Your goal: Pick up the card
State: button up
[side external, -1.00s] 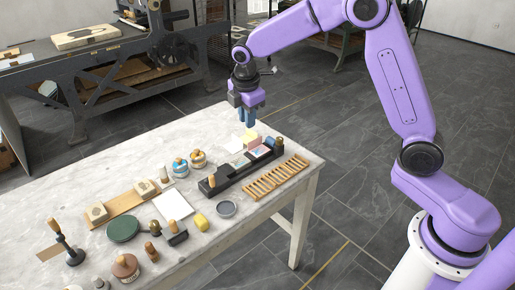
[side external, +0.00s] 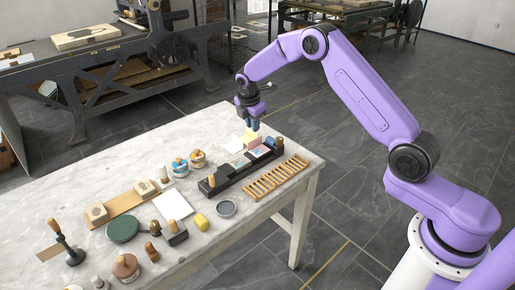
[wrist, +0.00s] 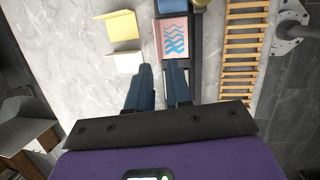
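Several cards are in view, and I cannot tell which one the task means. A pink card with blue waves (wrist: 172,38) lies in the dark narrow tray (wrist: 195,75). A folded yellow card (wrist: 119,27) and a small white card (wrist: 127,62) are left of the tray in the wrist view. My gripper (wrist: 161,66) is open and empty, its dark blue fingers apart, pointing toward the pink card and tray edge. In the side view my gripper (side external: 253,125) hangs above the far end of the table, by the yellow card (side external: 250,135).
A wooden slatted rack (side external: 277,178) lies beside the tray, near the table's right edge. The marble tabletop (side external: 120,165) is clear at the back left.

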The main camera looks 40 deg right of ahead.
send_over(256, 142)
jog(key=s+a, duration=0.1)
jog(key=a, duration=0.1)
notch_tip(256, 142, down, 5)
jog(key=shift+s+r, duration=0.15)
jog(key=shift+r, duration=0.05)
jog(key=shift+x, duration=2.7)
jog(key=shift+d, duration=0.15)
grip_shut()
